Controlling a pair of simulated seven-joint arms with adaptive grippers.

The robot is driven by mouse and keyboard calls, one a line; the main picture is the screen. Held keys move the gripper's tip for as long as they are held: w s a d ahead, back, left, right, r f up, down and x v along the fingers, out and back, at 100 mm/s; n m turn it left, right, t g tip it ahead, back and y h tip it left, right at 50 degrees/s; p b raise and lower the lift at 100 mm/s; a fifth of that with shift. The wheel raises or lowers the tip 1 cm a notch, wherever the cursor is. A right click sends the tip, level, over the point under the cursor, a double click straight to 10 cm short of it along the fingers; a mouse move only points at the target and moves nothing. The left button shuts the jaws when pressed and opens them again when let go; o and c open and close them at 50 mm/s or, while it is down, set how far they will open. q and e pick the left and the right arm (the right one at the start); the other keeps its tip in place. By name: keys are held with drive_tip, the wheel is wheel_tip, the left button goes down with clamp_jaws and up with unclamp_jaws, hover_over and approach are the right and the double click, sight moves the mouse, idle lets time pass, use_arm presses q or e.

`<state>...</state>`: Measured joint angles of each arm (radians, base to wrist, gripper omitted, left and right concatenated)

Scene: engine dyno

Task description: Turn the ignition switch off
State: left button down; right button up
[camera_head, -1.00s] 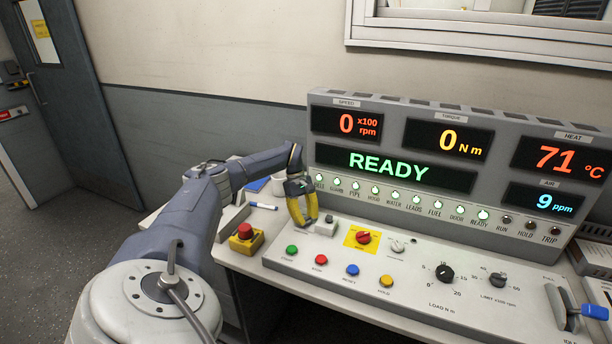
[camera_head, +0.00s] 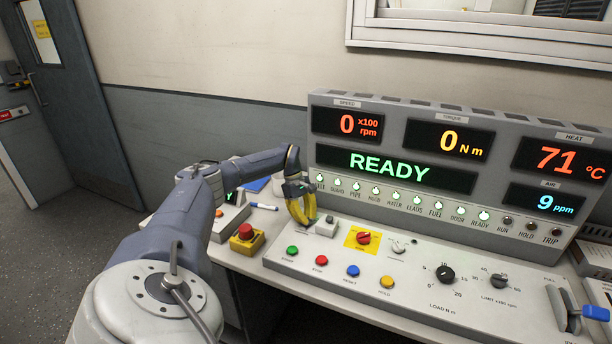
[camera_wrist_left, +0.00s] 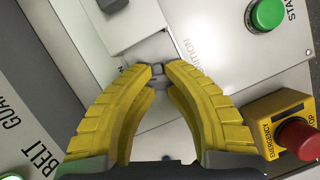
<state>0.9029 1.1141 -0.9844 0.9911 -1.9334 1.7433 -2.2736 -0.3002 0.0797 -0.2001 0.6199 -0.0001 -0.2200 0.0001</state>
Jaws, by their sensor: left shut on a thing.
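My left gripper (camera_head: 304,223) points down at the back left of the sloped control panel (camera_head: 330,262). Its yellow fingers are closed together at the tips. In the left wrist view, the fingertips (camera_wrist_left: 157,72) pinch the small grey ignition switch (camera_wrist_left: 157,70), beside lettering ending in "NITION". The fingers hide most of the switch, so I cannot read its position. The display (camera_head: 388,168) shows green READY, speed 0 and torque 0. My right gripper is not in view.
A red emergency stop on a yellow box (camera_head: 246,238) stands left of the panel. Green (camera_head: 292,250), red (camera_head: 321,260), blue (camera_head: 352,270) and yellow (camera_head: 386,282) buttons line the front. A red knob on a yellow plate (camera_head: 363,238) is right of the gripper.

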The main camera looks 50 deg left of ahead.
use_arm(q)
drive_tip(key=n, duration=0.1)
drive_tip(key=n+t, duration=0.1)
drive_tip(key=n, duration=0.1)
drive_tip(key=n+t, duration=0.1)
drive_tip(key=n, duration=0.1)
drive_tip(key=shift+s+d+f, duration=0.15)
drive_tip(key=shift+d, duration=0.2)
drive_tip(key=shift+d+n+t+y, duration=0.1)
drive_tip(key=shift+n+t+y, duration=0.25)
drive_tip(key=shift+n, duration=0.85)
drive_tip(key=shift+n+t+y, duration=0.25)
drive_tip(key=shift+n+y, duration=0.2)
drive_tip(key=shift+n, duration=1.05)
drive_tip(key=c, duration=1.3)
unclamp_jaws()
drive_tip(key=shift+w, duration=0.2)
drive_tip(key=shift+s+a, duration=0.1)
drive_tip(key=shift+a, duration=0.1)
drive_tip(key=shift+r, duration=0.3)
drive_tip(key=v, duration=1.1)
drive_tip(key=shift+s+d+r, duration=0.1)
drive_tip(key=shift+s+r, duration=0.1)
drive_tip(key=shift+r, duration=0.1)
